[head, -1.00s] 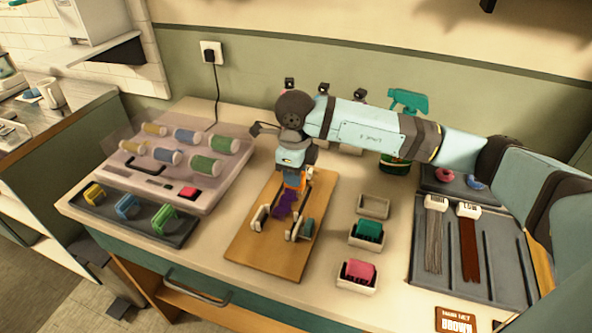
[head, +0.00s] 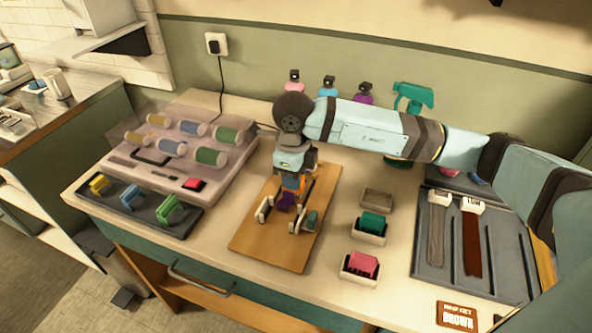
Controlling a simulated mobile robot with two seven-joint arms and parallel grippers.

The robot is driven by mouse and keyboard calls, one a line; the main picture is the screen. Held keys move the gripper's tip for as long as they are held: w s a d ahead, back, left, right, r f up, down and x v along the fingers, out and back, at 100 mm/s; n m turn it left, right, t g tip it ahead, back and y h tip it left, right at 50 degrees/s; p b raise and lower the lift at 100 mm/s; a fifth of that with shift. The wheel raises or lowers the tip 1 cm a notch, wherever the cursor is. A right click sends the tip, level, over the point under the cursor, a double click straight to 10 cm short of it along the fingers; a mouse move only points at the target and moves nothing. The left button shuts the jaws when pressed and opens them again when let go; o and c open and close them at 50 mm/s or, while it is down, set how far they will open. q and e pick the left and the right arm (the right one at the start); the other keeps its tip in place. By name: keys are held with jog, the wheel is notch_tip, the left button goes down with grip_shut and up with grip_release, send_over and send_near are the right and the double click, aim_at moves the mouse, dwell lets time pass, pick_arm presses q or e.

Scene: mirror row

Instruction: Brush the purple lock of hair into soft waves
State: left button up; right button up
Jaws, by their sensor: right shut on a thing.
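The purple lock of hair (head: 286,203) lies on the wooden board (head: 268,247) between small pale clamps. Only part of it shows; my right gripper and the thing it holds cover the rest. My right gripper (head: 292,182) comes from above and is shut on a small orange thing (head: 301,184), mostly hidden, which looks like a brush block. It is over the upper end of the lock; whether it touches the hair I cannot tell. My left gripper is out of view.
Right of the board are an empty tray (head: 377,199), a teal block (head: 373,223) and a pink block (head: 362,264) in trays. A rack (head: 428,268) holds grey and brown locks. A roller case (head: 150,185) stands left, a green spray bottle (head: 414,96) behind my arm.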

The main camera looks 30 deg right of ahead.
jog(key=shift+s+a, duration=0.25)
jog(key=shift+a, duration=0.05)
jog(key=shift+s+a, duration=0.65)
jog(key=shift+a, duration=0.1)
jog(key=shift+s+a, duration=0.75)
jog(key=shift+a, duration=0.05)
jog(key=shift+a, duration=0.1)
jog(key=shift+s+a, duration=0.75)
jog(key=shift+s+a, duration=0.1)
jog(key=shift+s+a+f, duration=0.1)
jog(key=shift+s+a, duration=0.6)
jog(key=shift+a, duration=0.05)
